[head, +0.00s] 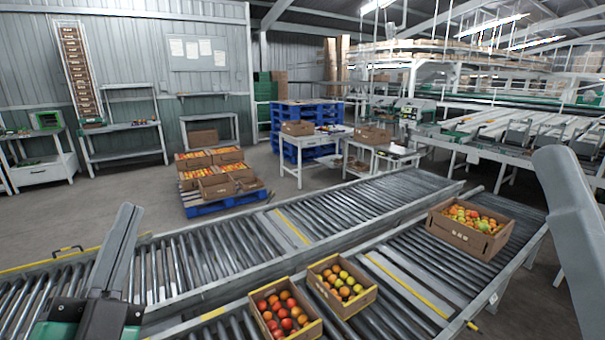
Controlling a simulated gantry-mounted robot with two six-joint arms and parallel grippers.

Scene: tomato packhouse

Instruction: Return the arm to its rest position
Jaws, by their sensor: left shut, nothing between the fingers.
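My left gripper (100,319), dark with green parts, is low at the frame's bottom edge, partly cut off. It is shut and empty, left of and apart from the crates. My right arm's grey link shows at the right edge; its gripper is out of view. On the near conveyor (420,262) stand a small crate of red fruit (309,330), a small crate of yellow-orange fruit (349,310) and a larger cardboard box of mixed fruit (455,236).
A second roller conveyor (330,213) runs behind the near one. Beyond it, several fruit boxes stand on a blue pallet (228,203). A white table (308,144) and stacked blue pallets (298,112) stand farther back. The rollers between the small crates and the larger box are clear.

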